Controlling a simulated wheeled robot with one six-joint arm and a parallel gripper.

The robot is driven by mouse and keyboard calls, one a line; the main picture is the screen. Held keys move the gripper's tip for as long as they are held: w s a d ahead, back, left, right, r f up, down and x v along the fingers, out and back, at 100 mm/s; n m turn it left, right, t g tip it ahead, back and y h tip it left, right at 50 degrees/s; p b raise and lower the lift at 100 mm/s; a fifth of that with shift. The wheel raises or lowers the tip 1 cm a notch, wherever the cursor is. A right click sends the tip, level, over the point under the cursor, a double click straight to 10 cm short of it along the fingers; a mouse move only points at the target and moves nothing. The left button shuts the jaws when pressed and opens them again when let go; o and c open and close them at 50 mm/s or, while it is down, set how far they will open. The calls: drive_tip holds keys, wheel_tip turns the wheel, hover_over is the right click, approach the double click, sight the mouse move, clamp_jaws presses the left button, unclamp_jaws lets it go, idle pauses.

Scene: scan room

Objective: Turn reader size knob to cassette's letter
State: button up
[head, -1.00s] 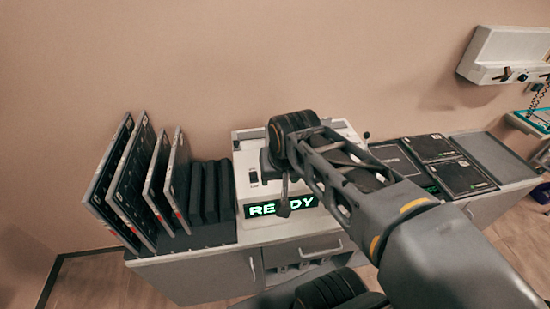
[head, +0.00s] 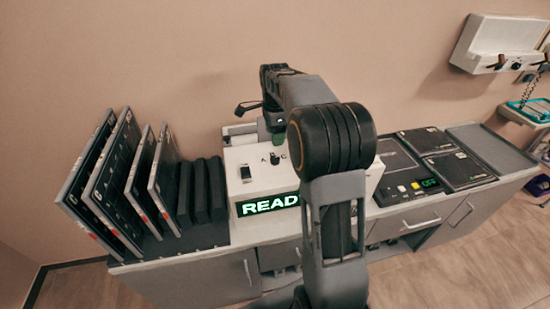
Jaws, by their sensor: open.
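The reader is a pale box (head: 240,160) on the counter, with a green lit display (head: 268,204) whose visible letters are "READ"; my arm covers its right end. A small black knob (head: 274,158) sits on its upper face with letters around it, an A to its left; the pointer's direction is too small to tell. Large flat cassettes (head: 108,175) lean in a rack at left, with marks I cannot read surely. My gripper (head: 262,108) is open, above and behind the knob, apart from it, and partly hidden by my arm.
Slim black cassettes (head: 201,190) stand between rack and reader. More flat cassettes (head: 456,170) lie on the counter (head: 275,233) at right, beside a small panel (head: 410,189) with buttons and a green display. A wall unit (head: 498,45) hangs at upper right.

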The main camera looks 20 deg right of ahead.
sight(275, 158)
wheel_tip(275, 158, down, 10)
drive_tip(key=shift+f, duration=0.1)
idle(0.4)
drive_tip(key=shift+c, duration=0.2)
drive_tip(key=c, duration=0.9)
